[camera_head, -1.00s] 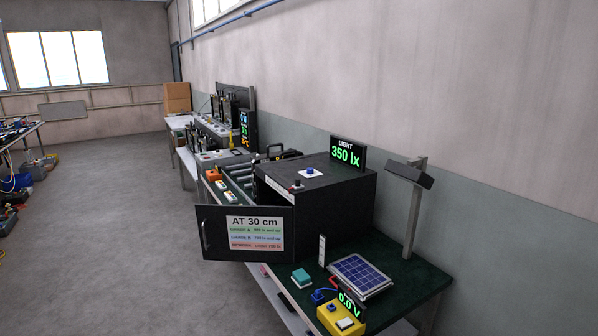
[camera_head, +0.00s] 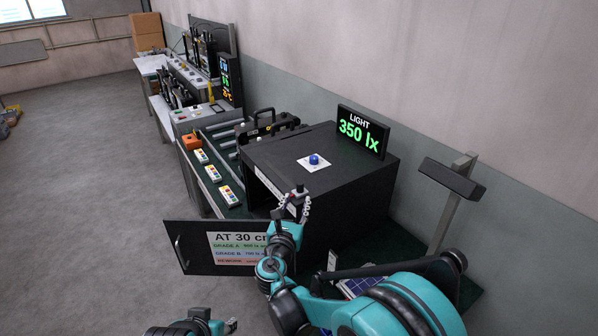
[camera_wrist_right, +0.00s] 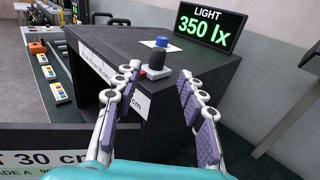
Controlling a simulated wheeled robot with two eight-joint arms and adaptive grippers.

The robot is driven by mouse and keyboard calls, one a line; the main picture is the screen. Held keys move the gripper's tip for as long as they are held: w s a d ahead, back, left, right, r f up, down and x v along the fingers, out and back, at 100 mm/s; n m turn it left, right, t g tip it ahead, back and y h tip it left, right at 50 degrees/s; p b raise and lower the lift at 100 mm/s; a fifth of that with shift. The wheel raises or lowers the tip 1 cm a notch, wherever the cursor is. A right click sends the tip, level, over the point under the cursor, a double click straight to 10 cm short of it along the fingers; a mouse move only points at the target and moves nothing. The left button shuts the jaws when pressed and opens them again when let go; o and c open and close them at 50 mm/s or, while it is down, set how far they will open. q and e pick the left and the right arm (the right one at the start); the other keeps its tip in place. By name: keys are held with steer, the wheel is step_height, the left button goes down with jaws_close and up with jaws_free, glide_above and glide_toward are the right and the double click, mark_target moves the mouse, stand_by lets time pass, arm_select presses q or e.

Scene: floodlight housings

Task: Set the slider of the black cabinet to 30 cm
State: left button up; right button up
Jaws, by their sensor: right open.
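The black cabinet (camera_head: 350,190) stands on the bench, its front door (camera_head: 205,265) swung open with a sign headed "AT 30 cm". The slider knob (camera_wrist_right: 157,62), dark with a reddish lower part, stands at the front top edge of the cabinet. A white scale strip (camera_wrist_right: 95,65) runs along that edge; its marks are too small to read. My right gripper (camera_wrist_right: 160,74) is open, a finger on either side of the knob, apparently not touching it. In the head view my right gripper (camera_head: 304,200) partly hides the strip. My left gripper (camera_head: 228,325) shows only partly at the bottom edge.
The light display (camera_head: 363,131) reads 350 lx. A blue button (camera_head: 314,160) sits on the cabinet top behind the knob. A lamp post (camera_head: 452,205) stands at the right. Several small coloured-button units and an orange block (camera_head: 192,142) lie left of the cabinet.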

mark_target(299, 189)
steer(key=shift+w+a+r, duration=0.1)
steer(key=shift+w+a, duration=0.05)
steer(key=shift+a, duration=0.05)
steer(key=shift+w, duration=0.35)
steer(key=b+x, duration=0.1)
steer(key=x, duration=0.6)
jaws_close()
